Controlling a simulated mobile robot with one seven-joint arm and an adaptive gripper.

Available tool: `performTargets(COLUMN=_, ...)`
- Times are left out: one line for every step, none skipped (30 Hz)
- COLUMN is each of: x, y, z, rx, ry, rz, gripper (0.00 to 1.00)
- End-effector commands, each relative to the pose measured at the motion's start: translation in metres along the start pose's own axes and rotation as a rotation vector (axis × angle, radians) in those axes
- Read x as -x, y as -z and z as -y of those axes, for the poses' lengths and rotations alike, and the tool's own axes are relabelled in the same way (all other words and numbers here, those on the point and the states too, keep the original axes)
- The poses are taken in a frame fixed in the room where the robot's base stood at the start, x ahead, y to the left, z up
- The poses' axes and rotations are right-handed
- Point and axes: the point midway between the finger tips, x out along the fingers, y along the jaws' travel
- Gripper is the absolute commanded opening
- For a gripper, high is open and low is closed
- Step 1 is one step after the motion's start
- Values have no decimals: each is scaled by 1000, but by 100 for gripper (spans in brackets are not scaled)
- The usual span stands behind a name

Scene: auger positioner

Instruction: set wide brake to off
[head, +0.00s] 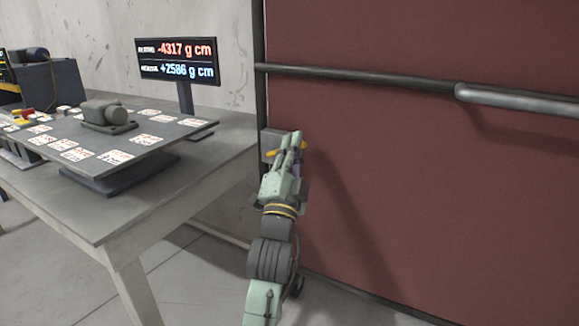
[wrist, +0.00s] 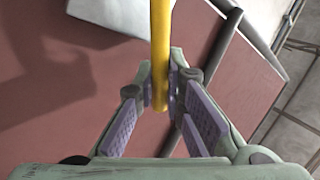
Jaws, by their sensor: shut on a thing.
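A yellow handle (head: 301,146) shows at the lower left of the red panel, partly hidden by my gripper (head: 290,146). A small grey box (head: 269,144) sits just behind it at the panel's edge. In the wrist view the yellow handle (wrist: 160,45) is a straight bar running down from the top edge between my fingertips (wrist: 162,95). The purple-padded fingers are shut on its lower end. No brake label is readable, so I cannot tell the setting by name.
The large red panel (head: 400,190) fills the right, crossed by a dark horizontal bar (head: 350,77). A grey table (head: 110,215) at left carries a plate with white cards and a grey device (head: 108,115). A display (head: 178,62) stands behind. Floor shows below.

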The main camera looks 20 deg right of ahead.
Motion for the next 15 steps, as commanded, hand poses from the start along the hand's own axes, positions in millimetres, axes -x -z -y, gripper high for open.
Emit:
performTargets(x=8, y=-7, z=-11, rx=-37, ry=4, rz=-24, gripper=0)
performTargets(x=9, y=-7, z=-12, rx=-59, ry=4, rz=-38, gripper=0)
performTargets(x=10, y=-7, z=-14, rx=-87, ry=4, rz=-56, gripper=0)
performTargets(x=12, y=-7, z=-16, rx=-107, ry=3, rz=-70, gripper=0)
performTargets(x=12, y=-7, z=-16, rx=-127, ry=4, rz=-82, gripper=0)
performTargets(x=14, y=-7, z=-18, rx=-153, ry=3, rz=-100, gripper=0)
performTargets(x=14, y=-7, z=-20, rx=-172, ry=3, rz=-112, gripper=0)
performTargets(x=15, y=-8, z=-21, rx=-190, ry=3, rz=-124, gripper=0)
performTargets(x=16, y=-8, z=-22, rx=-212, ry=2, rz=-139, gripper=0)
performTargets(x=16, y=-8, z=-23, rx=-229, ry=1, rz=-149, gripper=0)
performTargets(x=17, y=-8, z=-24, rx=-244, ry=1, rz=-160, gripper=0)
performTargets(x=17, y=-8, z=-25, rx=-265, ry=1, rz=-173, gripper=0)
performTargets(x=18, y=-8, z=-26, rx=-278, ry=0, rz=-182, gripper=0)
performTargets(x=18, y=-8, z=-27, rx=-290, ry=-1, rz=-192, gripper=0)
performTargets(x=18, y=-9, z=-27, rx=-307, ry=0, rz=-201, gripper=0)
